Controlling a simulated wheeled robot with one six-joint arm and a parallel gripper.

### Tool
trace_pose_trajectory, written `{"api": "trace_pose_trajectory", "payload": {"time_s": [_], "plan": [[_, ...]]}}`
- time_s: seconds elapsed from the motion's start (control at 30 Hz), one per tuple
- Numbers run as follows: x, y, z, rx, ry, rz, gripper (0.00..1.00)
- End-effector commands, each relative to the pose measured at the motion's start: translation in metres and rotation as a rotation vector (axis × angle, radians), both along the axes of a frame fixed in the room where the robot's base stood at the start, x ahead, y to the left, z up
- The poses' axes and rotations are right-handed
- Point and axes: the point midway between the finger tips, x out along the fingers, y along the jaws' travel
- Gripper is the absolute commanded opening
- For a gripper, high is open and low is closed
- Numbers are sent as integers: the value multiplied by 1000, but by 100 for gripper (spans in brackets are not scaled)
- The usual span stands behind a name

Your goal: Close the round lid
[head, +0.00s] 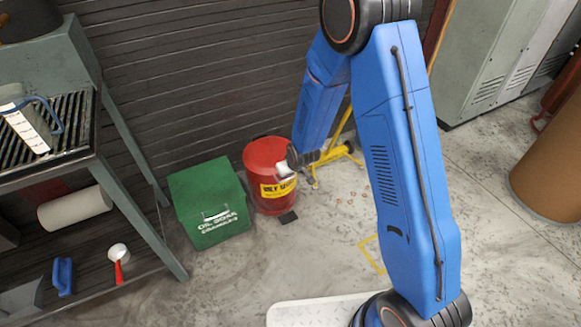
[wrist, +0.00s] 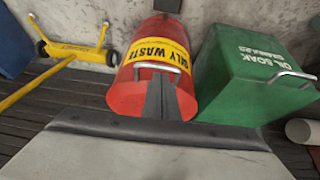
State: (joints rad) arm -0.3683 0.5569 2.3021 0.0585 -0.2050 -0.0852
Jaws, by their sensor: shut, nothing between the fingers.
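The red can with a yellow waste label (head: 273,192) stands on the floor by the slatted wall. Its round red lid (head: 265,151) covers the top in the head view; I cannot tell whether it sits fully flat. My gripper (head: 287,168) is at the can's upper right side, partly hiding it. In the wrist view, the red can (wrist: 125,95) is in the middle with a silver handle. My gripper's dark fingers (wrist: 160,88) are shut with nothing between them and overlap the can's red surface. Whether they touch it is unclear.
A green oil soak box (head: 208,205) stands close on the can's left. A yellow wheeled stand (head: 335,155) is on its right. A metal rack (head: 150,235) stands at the left. The floor in front is mostly clear.

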Motion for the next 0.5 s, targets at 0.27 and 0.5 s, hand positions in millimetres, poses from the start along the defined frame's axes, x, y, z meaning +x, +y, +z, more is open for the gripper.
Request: {"api": "trace_pose_trajectory", "payload": {"time_s": [0.27,0.5], "plan": [[-6,4,-29,34,-21,10,0],[-8,3,-46,32,-17,10,0]]}}
